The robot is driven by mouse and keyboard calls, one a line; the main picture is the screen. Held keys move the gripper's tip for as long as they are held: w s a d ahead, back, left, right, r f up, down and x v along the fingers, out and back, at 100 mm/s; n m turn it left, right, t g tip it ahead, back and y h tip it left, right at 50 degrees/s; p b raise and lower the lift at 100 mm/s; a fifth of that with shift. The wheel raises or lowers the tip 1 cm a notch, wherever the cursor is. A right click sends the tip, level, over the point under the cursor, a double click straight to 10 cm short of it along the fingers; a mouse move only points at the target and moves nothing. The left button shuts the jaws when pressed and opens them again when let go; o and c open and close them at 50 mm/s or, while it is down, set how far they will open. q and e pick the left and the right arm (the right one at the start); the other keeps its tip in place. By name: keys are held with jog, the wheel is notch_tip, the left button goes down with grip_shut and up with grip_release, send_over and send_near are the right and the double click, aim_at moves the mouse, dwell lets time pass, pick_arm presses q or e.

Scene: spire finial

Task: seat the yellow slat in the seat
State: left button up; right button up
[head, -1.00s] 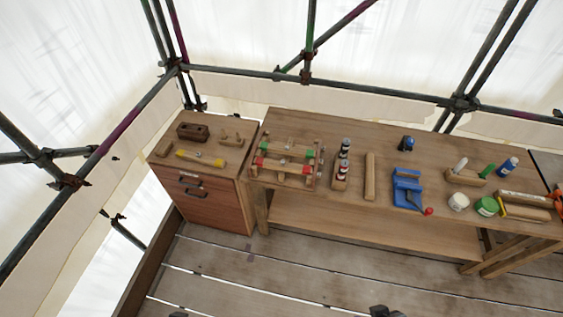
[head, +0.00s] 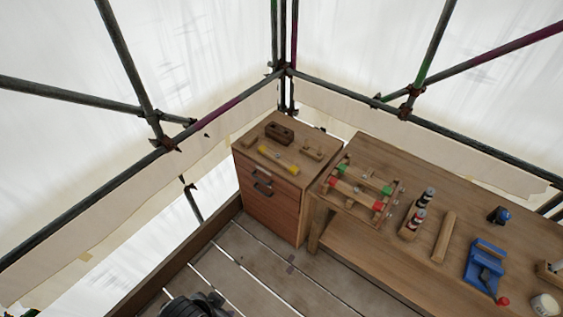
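The yellow slat (head: 278,159) lies flat on top of the wooden drawer cabinet (head: 270,197), near its front edge. It has yellow ends and a paler middle. On the bench beside the cabinet stands a wooden frame (head: 352,205) with red and green blocks at its corners and pale crosspieces. I cannot tell at this size which part is the seat. A dark machine part (head: 195,306), probably mine, shows at the bottom edge. No gripper fingers are visible.
A dark brown block (head: 279,133) and a small wooden piece (head: 312,149) share the cabinet top. The bench (head: 400,168) also holds a bottle rack (head: 411,230), a wooden bar (head: 444,237) and a blue tool (head: 485,266). Scaffold poles and white sheeting surround the place.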

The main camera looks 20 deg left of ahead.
dwell(0.4)
jog(key=o, duration=0.6)
jog(key=shift+c, duration=0.2)
jog(key=shift+w, duration=0.1)
